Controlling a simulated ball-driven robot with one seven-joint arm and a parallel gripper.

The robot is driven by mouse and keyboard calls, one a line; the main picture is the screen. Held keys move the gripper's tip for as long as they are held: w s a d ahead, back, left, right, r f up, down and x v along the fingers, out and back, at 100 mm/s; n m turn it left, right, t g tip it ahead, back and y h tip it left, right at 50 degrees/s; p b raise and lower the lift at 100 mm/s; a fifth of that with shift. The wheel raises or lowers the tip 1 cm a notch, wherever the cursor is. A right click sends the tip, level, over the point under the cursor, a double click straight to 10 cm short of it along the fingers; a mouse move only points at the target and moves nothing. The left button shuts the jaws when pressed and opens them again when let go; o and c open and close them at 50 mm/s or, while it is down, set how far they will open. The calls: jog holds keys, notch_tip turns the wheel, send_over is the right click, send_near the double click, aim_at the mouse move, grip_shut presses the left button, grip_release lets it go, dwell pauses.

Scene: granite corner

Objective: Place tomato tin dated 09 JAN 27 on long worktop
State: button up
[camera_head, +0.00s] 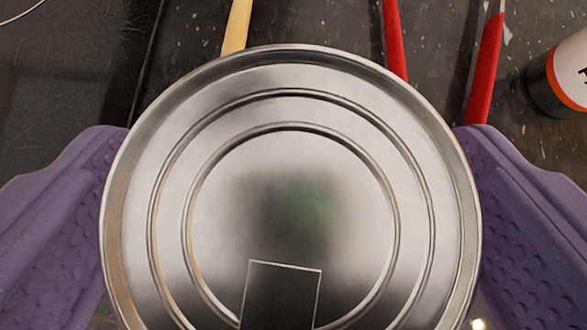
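A tin (290,190) fills the middle of the view, its bare metal end with ringed ridges facing the camera. A dark rectangle with a pale outline shows near the lower part of that end; no date can be read on it. My gripper (290,220) has one purple finger pad on each side of the tin, both against its rim. The tin's side and label are hidden, so I cannot tell from this view whether it is a tomato tin. How far it is above the surface behind is unclear.
A dark speckled worktop (330,25) lies behind the tin. On it are a pale wooden handle (237,25), two red handles (394,42) and, at right, a tin or jar (567,75) with a white, orange and black side. A black glossy panel (70,70) is at left.

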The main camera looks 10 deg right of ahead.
jog(key=shift+c, duration=0.5)
jog(key=c, duration=1.3)
jog(key=shift+r, duration=0.1)
